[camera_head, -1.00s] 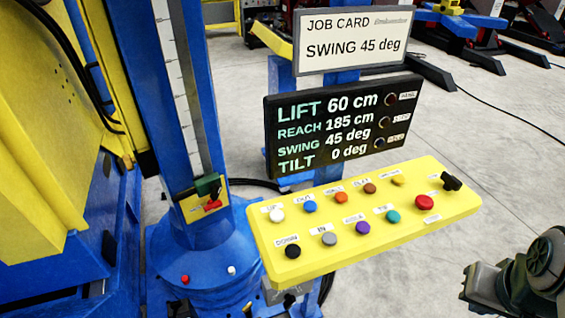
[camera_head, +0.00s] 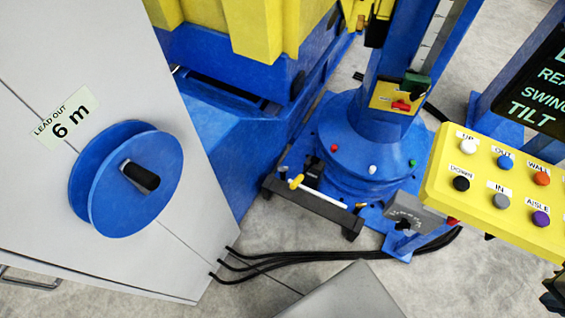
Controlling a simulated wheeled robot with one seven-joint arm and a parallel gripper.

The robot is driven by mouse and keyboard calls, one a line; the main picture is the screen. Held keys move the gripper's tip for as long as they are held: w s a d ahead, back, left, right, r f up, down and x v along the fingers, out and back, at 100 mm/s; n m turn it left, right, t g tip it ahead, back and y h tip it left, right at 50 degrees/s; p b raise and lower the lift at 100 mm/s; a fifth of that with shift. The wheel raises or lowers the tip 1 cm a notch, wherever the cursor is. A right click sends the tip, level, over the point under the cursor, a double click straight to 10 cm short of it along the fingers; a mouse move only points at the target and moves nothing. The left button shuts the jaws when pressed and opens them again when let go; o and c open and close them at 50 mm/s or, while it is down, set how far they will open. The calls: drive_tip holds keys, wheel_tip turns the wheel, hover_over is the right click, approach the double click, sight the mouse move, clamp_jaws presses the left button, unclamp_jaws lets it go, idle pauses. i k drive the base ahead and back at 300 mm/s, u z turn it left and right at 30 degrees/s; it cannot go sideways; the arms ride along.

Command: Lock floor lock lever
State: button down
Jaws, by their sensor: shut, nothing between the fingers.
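A lever with a yellow grip (camera_head: 296,181) and a pale rod sits low by the foot of the blue column, over a dark bar near the floor. It looks like the floor lock lever, but no label on it is readable. The rod slants down to the right, lying nearly flat. Only a dark tip of my gripper (camera_head: 553,297) shows at the bottom right edge. It is shut and empty, far right of the lever and apart from it.
A blue cable reel (camera_head: 115,195) on a grey cabinet (camera_head: 60,240) stands at left. The yellow button panel (camera_head: 480,215) is at right. Black cables (camera_head: 300,258) cross the floor below the lever. A grey box (camera_head: 412,212) sits right of the lever.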

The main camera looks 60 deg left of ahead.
sight(293, 185)
drive_tip(key=u, duration=1.75)
drive_tip(key=k, duration=0.9)
drive_tip(key=u, duration=0.3)
